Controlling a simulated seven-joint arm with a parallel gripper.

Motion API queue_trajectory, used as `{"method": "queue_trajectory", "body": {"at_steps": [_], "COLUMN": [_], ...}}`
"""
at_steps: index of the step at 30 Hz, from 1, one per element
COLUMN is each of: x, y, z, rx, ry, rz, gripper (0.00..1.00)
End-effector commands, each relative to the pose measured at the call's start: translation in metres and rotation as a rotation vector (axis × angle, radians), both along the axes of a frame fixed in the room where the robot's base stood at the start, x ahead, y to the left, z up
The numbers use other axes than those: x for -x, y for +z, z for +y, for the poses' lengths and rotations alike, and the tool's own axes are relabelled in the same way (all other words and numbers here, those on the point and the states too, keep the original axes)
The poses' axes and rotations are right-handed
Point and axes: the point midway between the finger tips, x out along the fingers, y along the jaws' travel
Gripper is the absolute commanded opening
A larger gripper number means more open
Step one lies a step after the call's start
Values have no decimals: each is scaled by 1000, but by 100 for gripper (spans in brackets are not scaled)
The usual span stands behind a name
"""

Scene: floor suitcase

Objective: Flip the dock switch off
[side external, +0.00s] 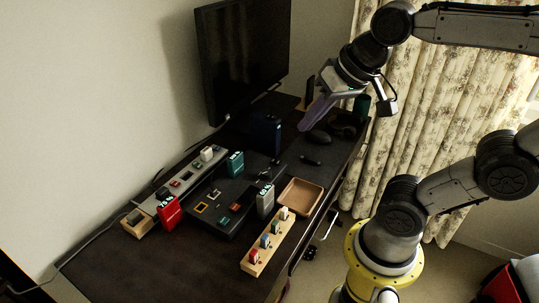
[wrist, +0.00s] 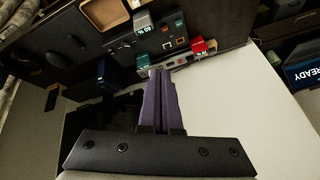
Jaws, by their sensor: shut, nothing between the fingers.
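A black dock box (side external: 232,222) with small coloured parts on top sits on the dark desk. It also shows in the wrist view (wrist: 122,44). A long grey strip (side external: 178,184) with small red and dark parts lies behind it, along the wall. I cannot tell which small part is the dock switch, or its position. My gripper (side external: 303,128), with purple fingers, is shut and empty. It is in the air above the far right part of the desk, apart from the dock and strip. In the wrist view, its fingers (wrist: 158,72) point toward the strip.
Red (side external: 169,213), teal (side external: 236,164), grey (side external: 265,201) and navy (side external: 266,134) battery-like blocks stand around the dock. A wooden tray (side external: 318,187) and a wooden peg block (side external: 252,268) are at the front. A monitor (side external: 243,55) stands behind. The desk's near left is clear.

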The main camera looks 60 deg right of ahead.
Motion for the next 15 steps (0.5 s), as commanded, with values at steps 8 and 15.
{"method": "queue_trajectory", "body": {"at_steps": [8, 15], "x": [-73, -135], "y": [15, 0], "z": [-28, -68], "rx": [-130, -211], "ry": [-331, -593], "rz": [71, 144], "gripper": [0, 0]}}
